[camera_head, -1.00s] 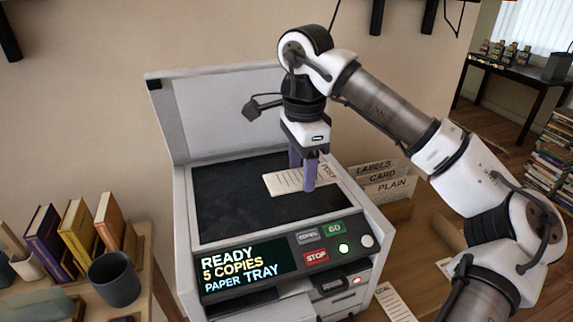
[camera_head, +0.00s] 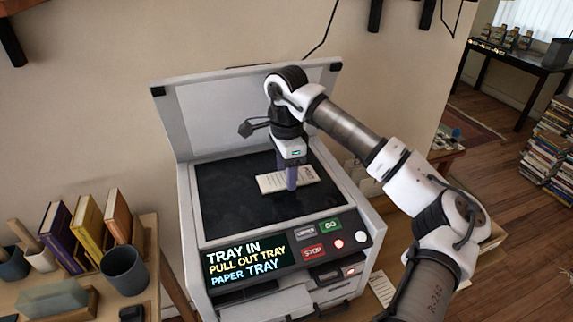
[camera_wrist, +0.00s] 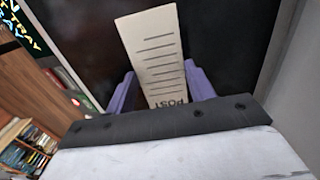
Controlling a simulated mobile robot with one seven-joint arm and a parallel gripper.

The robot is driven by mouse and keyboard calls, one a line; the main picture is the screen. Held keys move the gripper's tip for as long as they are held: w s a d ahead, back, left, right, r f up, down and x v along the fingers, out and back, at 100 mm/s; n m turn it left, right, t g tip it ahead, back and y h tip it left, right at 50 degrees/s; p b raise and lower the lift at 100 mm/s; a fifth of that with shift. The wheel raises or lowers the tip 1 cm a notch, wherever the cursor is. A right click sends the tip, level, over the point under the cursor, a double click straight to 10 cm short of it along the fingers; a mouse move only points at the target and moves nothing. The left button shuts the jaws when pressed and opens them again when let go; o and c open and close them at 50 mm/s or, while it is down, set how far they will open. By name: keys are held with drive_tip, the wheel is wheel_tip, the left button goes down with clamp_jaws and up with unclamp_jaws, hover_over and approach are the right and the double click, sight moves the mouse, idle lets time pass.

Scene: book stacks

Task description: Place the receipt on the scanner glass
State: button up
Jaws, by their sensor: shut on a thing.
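The receipt is a cream paper slip (camera_head: 268,183) with printed lines, and "POST" shows on it in the wrist view (camera_wrist: 157,50). It is at the dark scanner glass (camera_head: 225,205) of the copier, over the glass's middle right. I cannot tell whether it touches the glass. My gripper (camera_head: 287,178) points down with its purple fingers shut on the slip's right part. In the wrist view the fingers (camera_wrist: 160,92) stand on both sides of the slip. The copier's lid (camera_head: 225,115) is raised behind the glass.
The copier's panel reads "TRAY IN, PULL OUT TRAY, PAPER TRAY" on its display (camera_head: 245,262), beside COPIES, GO (camera_head: 330,225) and STOP (camera_head: 313,252) buttons. A side table at left holds a dark mug (camera_head: 123,270) and several books (camera_head: 88,228). The left half of the glass is clear.

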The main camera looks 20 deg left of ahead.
drive_tip(key=shift+f, duration=0.1)
drive_tip(key=shift+f+b, duration=0.15)
drive_tip(key=shift+b, duration=0.15)
drive_tip(key=o, duration=0.9)
drive_tip(key=shift+o, duration=0.2)
drive_tip(key=shift+r, duration=0.2)
drive_tip(key=shift+r+b, duration=0.75)
drive_tip(key=shift+r, duration=3.05)
